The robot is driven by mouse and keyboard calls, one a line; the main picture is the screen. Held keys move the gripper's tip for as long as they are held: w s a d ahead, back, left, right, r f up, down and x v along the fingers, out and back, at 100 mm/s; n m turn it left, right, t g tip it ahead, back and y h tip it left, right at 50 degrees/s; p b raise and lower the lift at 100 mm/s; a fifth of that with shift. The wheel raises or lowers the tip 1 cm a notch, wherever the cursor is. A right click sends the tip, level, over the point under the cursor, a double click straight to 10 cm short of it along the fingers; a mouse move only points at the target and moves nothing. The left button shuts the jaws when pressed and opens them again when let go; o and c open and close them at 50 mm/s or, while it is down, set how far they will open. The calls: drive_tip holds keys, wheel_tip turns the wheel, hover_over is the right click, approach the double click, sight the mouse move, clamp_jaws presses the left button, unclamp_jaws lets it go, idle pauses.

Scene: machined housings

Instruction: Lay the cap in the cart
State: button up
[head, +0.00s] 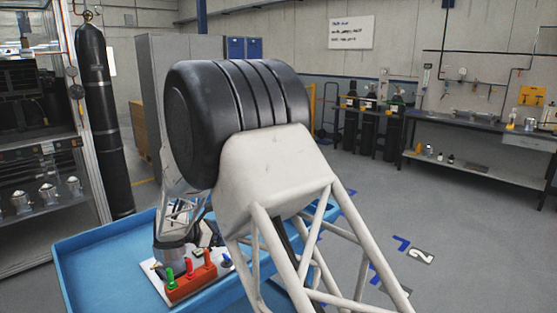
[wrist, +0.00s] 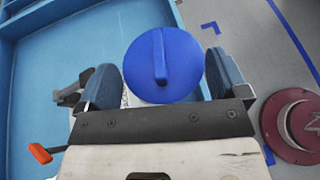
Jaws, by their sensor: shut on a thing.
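The cap is a round blue disc with a raised bar across its top (wrist: 150,85). It shows in the wrist view, between the two pads of my gripper (wrist: 164,82), which is shut on it. The cart appears to be the blue, shallow-walled body (head: 95,262) at the lower left of the head view. It also shows in the wrist view (wrist: 55,55), on the left. In the wrist view the cap appears near the cart's right-hand edge; its height above it I cannot tell. In the head view my arm hides most of the gripper, and I cannot make out the cap.
A red block (head: 188,289) with green and red upright pieces sits on a white plate in the cart. An orange piece (wrist: 40,153) shows at lower left in the wrist view. A dark red round thing (wrist: 291,142) lies at right. Grey floor (head: 450,245) is open right of the cart.

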drive_tip(key=w+d+f+m+g, duration=0.1)
drive_tip(key=w+d, duration=0.3)
drive_tip(key=d, duration=0.4)
drive_tip(key=w+d+f+m+g+h, duration=0.1)
drive_tip(key=w+d, duration=0.2)
drive_tip(key=d, duration=0.4)
drive_tip(key=w+d+f, duration=0.1)
drive_tip(key=w+d, duration=0.3)
drive_tip(key=d, duration=0.4)
drive_tip(key=s+d+f+n+t, duration=0.1)
drive_tip(key=d+f, duration=0.6)
drive_tip(key=f, duration=0.3)
drive_tip(key=s+d+f+y, duration=0.1)
drive_tip(key=d+f, duration=0.6)
drive_tip(key=f, duration=0.3)
drive_tip(key=s+d+f+n+t, duration=0.1)
drive_tip(key=d+f, duration=0.6)
drive_tip(key=f, duration=0.4)
drive_tip(key=shift+s+d+n+t, duration=0.15)
drive_tip(key=shift+s+n+t, duration=0.15)
drive_tip(key=shift+r+y, duration=0.2)
drive_tip(key=shift+y, duration=0.1)
